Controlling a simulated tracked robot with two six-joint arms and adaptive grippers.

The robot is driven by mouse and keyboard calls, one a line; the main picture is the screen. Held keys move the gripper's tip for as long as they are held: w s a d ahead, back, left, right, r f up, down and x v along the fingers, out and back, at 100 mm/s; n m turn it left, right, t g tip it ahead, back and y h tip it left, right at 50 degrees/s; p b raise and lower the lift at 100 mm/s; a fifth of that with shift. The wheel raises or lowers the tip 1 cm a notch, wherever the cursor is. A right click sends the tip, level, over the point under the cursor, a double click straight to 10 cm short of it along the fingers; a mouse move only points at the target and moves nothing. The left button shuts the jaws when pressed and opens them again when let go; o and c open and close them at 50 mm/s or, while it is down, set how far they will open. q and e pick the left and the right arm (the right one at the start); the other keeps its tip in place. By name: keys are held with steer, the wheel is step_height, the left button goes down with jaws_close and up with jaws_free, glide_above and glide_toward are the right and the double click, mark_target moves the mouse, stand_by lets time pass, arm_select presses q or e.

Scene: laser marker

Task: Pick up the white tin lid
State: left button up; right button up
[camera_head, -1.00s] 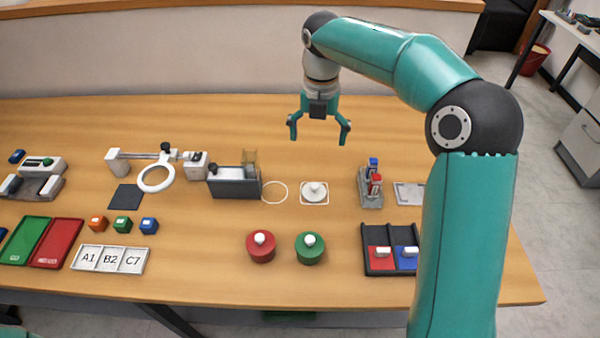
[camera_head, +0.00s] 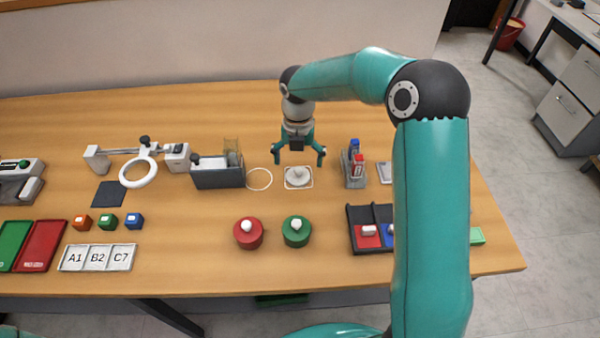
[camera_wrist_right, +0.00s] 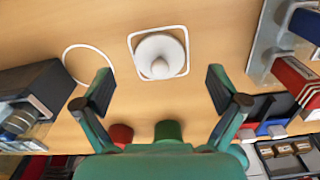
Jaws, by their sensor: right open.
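The white tin lid (camera_head: 298,176) is a round disc with a knob on top, lying inside a white square outline on the table. In the right wrist view the lid (camera_wrist_right: 160,56) sits ahead of and between the fingertips, its knob facing the camera. My right gripper (camera_head: 299,157) is open and empty, just above and behind the lid in the head view. Its two fingers also show spread apart in the right wrist view (camera_wrist_right: 162,90). No contact with the lid is visible. My left gripper is not in view.
A dark box (camera_head: 217,176) and an empty white ring outline (camera_head: 259,179) are left of the lid. A grey stand (camera_head: 353,170) with blue and red items is to its right. A red tin (camera_head: 248,234) and a green tin (camera_head: 296,232) stand in front.

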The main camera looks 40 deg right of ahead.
mark_target(298, 168)
steer(key=shift+a+f, duration=0.1)
steer(key=shift+f, duration=1.7)
steer(key=shift+s, duration=0.1)
steer(key=c, duration=0.9)
steer(key=shift+r, duration=0.1)
steer(key=shift+c, duration=0.2)
